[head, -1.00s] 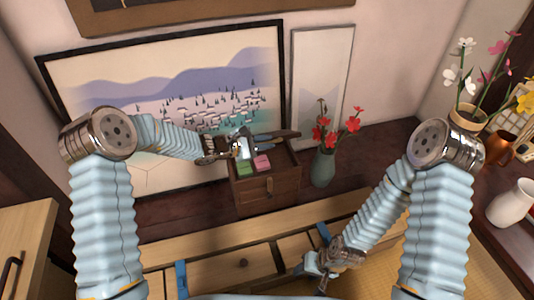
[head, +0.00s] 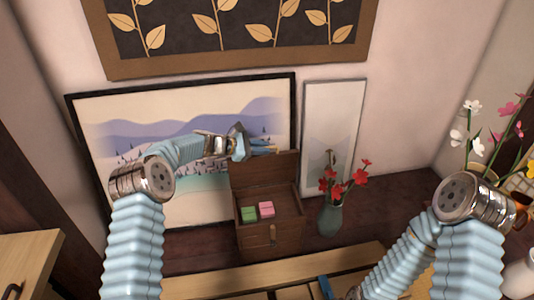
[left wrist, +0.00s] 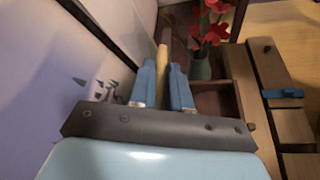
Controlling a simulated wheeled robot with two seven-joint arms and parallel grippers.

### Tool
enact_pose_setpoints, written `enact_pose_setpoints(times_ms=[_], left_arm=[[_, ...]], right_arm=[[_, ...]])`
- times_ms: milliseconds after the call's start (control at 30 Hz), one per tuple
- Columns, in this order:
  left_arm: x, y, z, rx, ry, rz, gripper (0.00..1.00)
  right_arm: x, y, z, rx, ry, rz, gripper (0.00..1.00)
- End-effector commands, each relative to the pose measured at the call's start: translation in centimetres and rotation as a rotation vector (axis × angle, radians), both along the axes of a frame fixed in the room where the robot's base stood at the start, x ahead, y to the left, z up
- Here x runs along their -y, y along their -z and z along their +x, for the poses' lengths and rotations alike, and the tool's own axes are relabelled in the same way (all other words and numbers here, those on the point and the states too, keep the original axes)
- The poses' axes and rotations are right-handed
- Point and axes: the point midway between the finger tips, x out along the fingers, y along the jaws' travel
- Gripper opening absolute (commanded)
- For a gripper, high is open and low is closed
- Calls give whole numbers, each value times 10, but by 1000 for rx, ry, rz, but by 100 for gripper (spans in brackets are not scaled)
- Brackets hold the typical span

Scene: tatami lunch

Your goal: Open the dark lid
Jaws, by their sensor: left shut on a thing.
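The dark lid (head: 262,172) stands raised, roughly upright, at the back of a dark wooden box (head: 270,240). The box is open at the top and holds a green block (head: 248,214) and a pink block (head: 266,209). My left gripper (head: 262,148) is at the lid's top edge, shut on it. In the left wrist view, the lid's edge (left wrist: 162,55) shows as a thin brown strip between the two blue fingers (left wrist: 162,88). My right gripper is out of view below the head picture.
A vase with red flowers (head: 330,218) stands close to the right of the box. A landscape picture (head: 105,125) and a narrow pale panel (head: 335,110) stand behind. A light wooden table edge (head: 200,282) runs in front.

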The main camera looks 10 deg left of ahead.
Motion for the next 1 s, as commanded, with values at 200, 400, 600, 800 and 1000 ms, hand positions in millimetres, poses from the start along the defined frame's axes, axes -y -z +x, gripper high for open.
enact_pose_setpoints(times_ms=[200, 400, 600, 800, 1000], left_arm=[[-5, 0, 3, 1, -1, 2, 0], [-5, 0, 3, 1, -1, 1, 0], [-4, 0, 3, 1, -1, 1, 31], [-4, 0, 3, 1, 0, 0, 38], [-8, -2, 1, 1, 0, 0, 38]], right_arm=[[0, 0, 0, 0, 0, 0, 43], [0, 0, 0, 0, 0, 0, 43], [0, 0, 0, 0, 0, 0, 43], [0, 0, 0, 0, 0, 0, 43], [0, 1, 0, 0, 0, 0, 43]])
